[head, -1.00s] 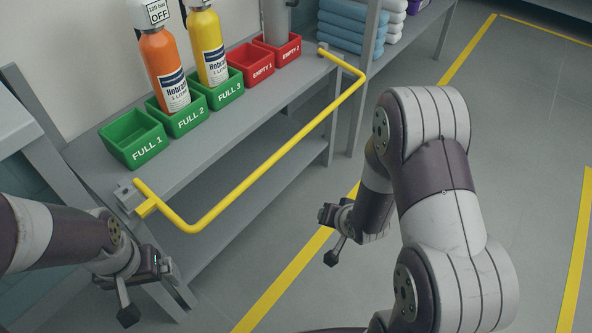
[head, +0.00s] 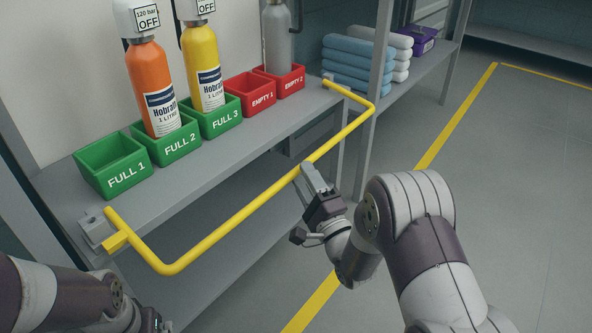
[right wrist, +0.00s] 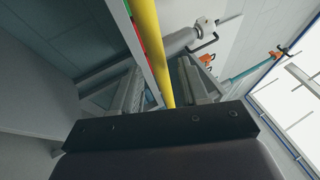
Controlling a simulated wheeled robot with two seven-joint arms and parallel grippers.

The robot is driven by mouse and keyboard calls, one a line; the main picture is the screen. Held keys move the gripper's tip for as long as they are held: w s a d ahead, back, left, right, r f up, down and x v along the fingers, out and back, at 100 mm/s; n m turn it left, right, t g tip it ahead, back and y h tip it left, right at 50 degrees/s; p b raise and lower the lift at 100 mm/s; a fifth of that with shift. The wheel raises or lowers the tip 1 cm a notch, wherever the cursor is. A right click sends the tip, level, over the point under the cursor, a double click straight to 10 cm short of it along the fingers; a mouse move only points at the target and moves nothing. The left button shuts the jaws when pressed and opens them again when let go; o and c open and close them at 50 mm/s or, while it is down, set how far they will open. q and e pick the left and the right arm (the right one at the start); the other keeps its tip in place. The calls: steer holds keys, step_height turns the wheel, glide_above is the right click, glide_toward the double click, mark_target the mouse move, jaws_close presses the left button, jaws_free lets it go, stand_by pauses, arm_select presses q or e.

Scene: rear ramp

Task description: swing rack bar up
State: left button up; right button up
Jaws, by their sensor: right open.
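The yellow rack bar (head: 232,220) is a U-shaped tube. It juts out in front of the shelf edge, roughly level with the shelf, from a grey hinge block (head: 97,228) at the left end and another mount (head: 328,78) at the far end. My right gripper (head: 308,180) is open at the long run of the bar, right of its middle. In the right wrist view the bar (right wrist: 145,35) runs down between the two open fingers (right wrist: 160,88); whether it touches them I cannot tell. My left forearm shows at the lower left; its jaws are outside the picture.
Green bins (head: 112,165) and red bins (head: 250,93) stand in a row on the shelf behind the bar. An orange cylinder (head: 152,85), a yellow one (head: 205,75) and a grey one (head: 279,40) stand in them. Folded towels (head: 355,60) lie further right. The floor at right is clear.

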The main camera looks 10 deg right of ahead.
arm_select(q)
step_height(320, 180, down, 2)
steer(key=shift+f+b, duration=0.15)
steer(key=shift+b, duration=0.55)
arm_select(e)
steer(key=x, duration=0.5)
steer(key=shift+c, duration=0.2)
